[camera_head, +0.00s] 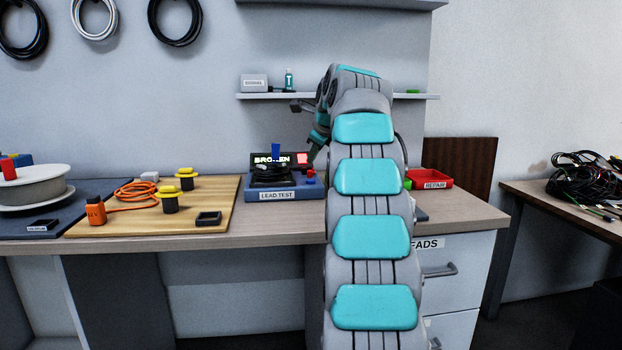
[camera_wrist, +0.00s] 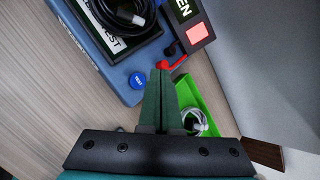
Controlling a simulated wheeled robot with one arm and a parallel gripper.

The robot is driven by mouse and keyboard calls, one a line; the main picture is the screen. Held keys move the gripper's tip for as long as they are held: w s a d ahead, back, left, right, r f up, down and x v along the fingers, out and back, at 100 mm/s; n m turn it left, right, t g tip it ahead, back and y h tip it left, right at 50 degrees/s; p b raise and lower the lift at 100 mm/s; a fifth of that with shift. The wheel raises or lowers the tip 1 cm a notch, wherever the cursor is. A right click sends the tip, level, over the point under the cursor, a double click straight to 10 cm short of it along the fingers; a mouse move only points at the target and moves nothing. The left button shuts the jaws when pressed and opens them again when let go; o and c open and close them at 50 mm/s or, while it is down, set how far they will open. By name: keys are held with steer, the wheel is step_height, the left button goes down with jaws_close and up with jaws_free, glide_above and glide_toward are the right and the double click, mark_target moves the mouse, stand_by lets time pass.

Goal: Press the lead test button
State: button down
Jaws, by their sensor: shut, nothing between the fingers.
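The lead test box (camera_head: 286,193) is a blue unit on the bench with a LEAD TEST label. It also fills the upper left of the wrist view (camera_wrist: 112,78). A coiled black lead (camera_wrist: 117,10) lies on it. Its display (camera_head: 270,159) reads BROKEN, beside a lit red panel (camera_head: 303,158). The round blue test button (camera_wrist: 137,80) is on the box's near corner. My gripper (camera_wrist: 161,73) is shut and empty, its fingertips just right of the button in the wrist view. Contact or height above the box cannot be told. My arm hides part of the bench in the head view.
A red plug (camera_wrist: 172,65) is on the box close to my fingertips. A green tray (camera_wrist: 211,128) holding a pale cable is right of the fingers. A red REPAIR tray (camera_head: 436,180) stands at the bench's right; a wooden board (camera_head: 120,222) lies left.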

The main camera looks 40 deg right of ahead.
steer(key=shift+r, duration=0.9)
steer(key=shift+s, duration=0.1)
stand_by(0.3)
